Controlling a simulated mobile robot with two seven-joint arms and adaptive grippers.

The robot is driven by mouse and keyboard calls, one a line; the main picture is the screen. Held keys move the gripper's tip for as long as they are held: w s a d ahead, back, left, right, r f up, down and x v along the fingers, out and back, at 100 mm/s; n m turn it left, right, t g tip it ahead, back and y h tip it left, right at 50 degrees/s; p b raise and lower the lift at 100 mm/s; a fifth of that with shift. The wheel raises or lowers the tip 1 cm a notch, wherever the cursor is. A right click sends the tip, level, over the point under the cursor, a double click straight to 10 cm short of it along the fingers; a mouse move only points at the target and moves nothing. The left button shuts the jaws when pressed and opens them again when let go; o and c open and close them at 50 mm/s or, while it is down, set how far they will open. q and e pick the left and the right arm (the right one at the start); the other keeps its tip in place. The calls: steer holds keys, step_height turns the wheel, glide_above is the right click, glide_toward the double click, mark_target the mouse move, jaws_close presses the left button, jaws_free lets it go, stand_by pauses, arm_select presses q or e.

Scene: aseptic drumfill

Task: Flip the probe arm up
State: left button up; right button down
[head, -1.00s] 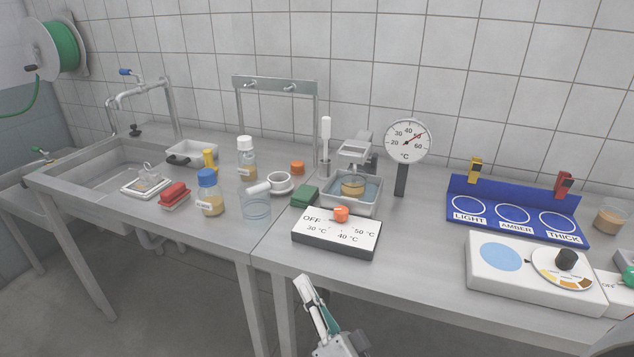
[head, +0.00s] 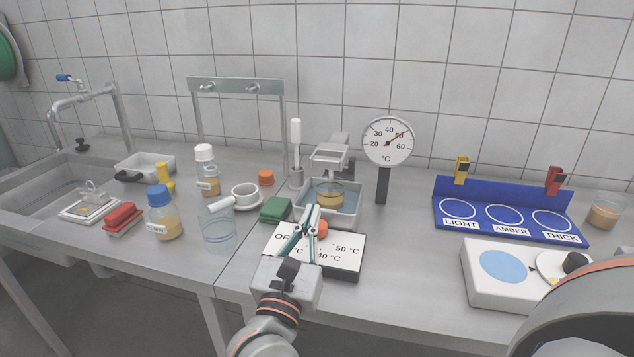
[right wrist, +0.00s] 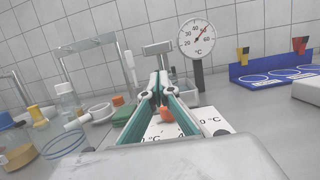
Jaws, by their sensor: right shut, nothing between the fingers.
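A steel water bath (head: 345,217) holds an amber cup (head: 329,197). A grey metal bracket with a flat frame (head: 329,153) reaches over the bath from behind. A round dial thermometer (head: 388,140) stands on a dark post to its right. I cannot tell for sure which part is the probe arm. My right gripper (head: 309,212) is shut and empty above the white control box (head: 346,240), in front of the bath. Its fingers partly hide the box's lettering and orange knob (head: 321,229). In the right wrist view the fingertips (right wrist: 156,84) point toward the bath. My left gripper is not in view.
A green sponge (head: 276,209), a glass beaker (head: 219,230) and a white cup (head: 244,194) stand left of the bath. A white stirrer (head: 295,155) stands upright behind. A blue rack (head: 510,212) is at right. The counter between thermometer and rack is clear.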

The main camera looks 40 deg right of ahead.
steer(key=shift+w+d+r, duration=0.25)
steer(key=shift+w+d, duration=0.05)
steer(key=shift+d, duration=0.1)
steer(key=shift+p+x, duration=0.35)
steer(key=shift+x, duration=4.1)
